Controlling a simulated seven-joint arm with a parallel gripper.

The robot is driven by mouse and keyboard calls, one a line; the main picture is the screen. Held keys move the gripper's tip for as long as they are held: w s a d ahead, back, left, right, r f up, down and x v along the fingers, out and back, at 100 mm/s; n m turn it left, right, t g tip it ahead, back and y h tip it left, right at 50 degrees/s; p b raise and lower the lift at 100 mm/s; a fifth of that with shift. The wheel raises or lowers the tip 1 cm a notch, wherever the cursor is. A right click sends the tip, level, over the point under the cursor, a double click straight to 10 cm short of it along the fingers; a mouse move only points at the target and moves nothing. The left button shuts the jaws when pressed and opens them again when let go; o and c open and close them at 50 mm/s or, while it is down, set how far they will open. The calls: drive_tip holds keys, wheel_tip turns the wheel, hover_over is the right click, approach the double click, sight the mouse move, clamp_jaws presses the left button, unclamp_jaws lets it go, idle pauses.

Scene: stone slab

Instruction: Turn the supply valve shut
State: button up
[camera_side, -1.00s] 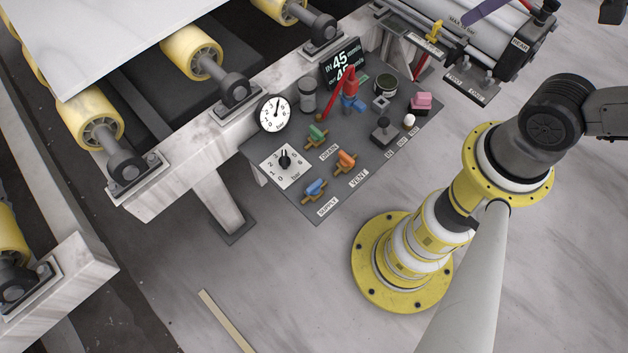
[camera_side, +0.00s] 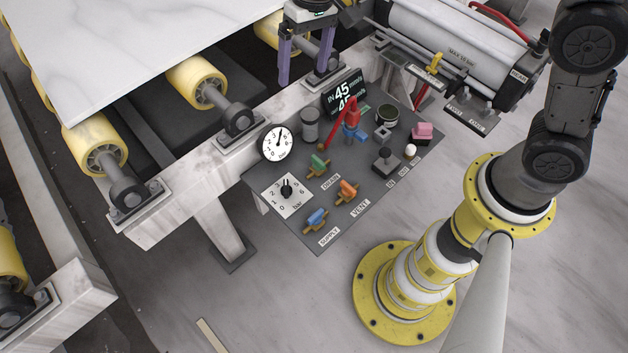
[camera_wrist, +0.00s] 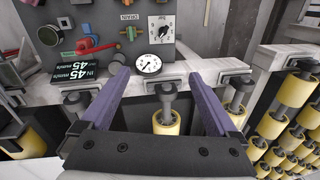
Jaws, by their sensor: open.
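The supply valve (camera_side: 317,218) has a blue handle on a brass body. It sits at the near corner of the dark control panel (camera_side: 335,240), beside its SUPPLY label (camera_side: 328,237). The handle looks roughly in line with the body, but it is small. My gripper (camera_side: 303,76) has two purple fingers, spread apart and empty. It is beyond the panel's far side, over the roller frame, well away from the valve. In the wrist view my gripper (camera_wrist: 160,76) points toward the panel. I cannot make out the supply valve there.
A green drain valve (camera_side: 318,165) and an orange vent valve (camera_side: 347,190) stand close to the supply valve. A round gauge (camera_side: 277,143), a dial (camera_side: 287,195), a red lever (camera_side: 341,122) and a display (camera_side: 345,92) crowd the panel. Bare floor (camera_side: 290,290) lies in front.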

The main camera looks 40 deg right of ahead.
drive_tip(key=a+f+g, duration=0.3)
drive_tip(key=a+f, duration=0.2)
drive_tip(key=f, duration=0.8)
drive_tip(key=n+g+h, duration=0.1)
drive_tip(key=g+h, duration=0.1)
approach(315, 214)
drive_tip(key=x, duration=0.8)
drive_tip(key=shift+s+f, duration=0.25)
drive_tip(key=shift+f, duration=0.05)
drive_tip(key=c, duration=1.4)
